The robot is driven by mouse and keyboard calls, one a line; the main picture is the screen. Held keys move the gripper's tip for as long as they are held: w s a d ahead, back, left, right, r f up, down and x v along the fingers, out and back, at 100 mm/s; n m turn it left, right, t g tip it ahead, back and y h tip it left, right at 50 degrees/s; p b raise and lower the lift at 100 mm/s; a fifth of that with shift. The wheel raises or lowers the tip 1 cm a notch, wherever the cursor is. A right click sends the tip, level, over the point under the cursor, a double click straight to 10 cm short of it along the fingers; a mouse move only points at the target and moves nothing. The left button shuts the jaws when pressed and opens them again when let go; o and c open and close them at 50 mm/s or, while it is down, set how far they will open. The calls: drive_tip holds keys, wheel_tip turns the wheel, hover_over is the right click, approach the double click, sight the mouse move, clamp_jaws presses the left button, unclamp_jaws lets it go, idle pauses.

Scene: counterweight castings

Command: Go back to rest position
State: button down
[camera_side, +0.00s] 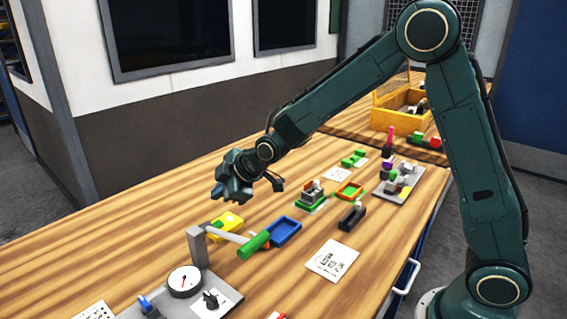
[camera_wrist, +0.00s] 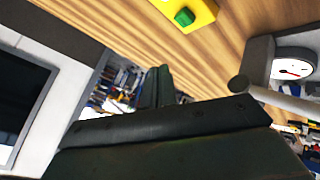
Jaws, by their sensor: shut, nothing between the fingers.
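My dark green gripper (camera_side: 230,184) is raised above the wooden workbench (camera_side: 150,205), at the end of my outstretched arm. It is shut and empty, and touches nothing. In the wrist view my dark fingers (camera_wrist: 158,88) stand close together, and a broad dark surface fills the lower part. Below the gripper in the side view, a yellow block (camera_side: 226,224) with a green part lies on the bench. The yellow block also shows at the top of the wrist view (camera_wrist: 197,12).
The left bench is largely clear.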

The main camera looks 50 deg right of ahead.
drive_tip(key=s+d+r+m+g+h, duration=0.1)
drive_tip(key=s+d+r+m, duration=0.2)
drive_tip(key=s+r, duration=0.35)
drive_tip(key=s+d+r+m, duration=0.2)
drive_tip(key=s+r, duration=0.2)
drive_tip(key=s, duration=0.6)
drive_tip(key=s+d+m+g, duration=0.1)
drive_tip(key=s+m, duration=0.2)
drive_tip(key=s, duration=0.7)
drive_tip(key=s+d+m+g, duration=0.1)
drive_tip(key=s+d+m, duration=0.1)
drive_tip(key=s, duration=0.7)
drive_tip(key=shift+s+d+r+m+h, duration=0.25)
drive_tip(key=shift+s+r+m+h, duration=0.15)
drive_tip(key=shift+m, duration=0.2)
drive_tip(key=shift+w, duration=0.1)
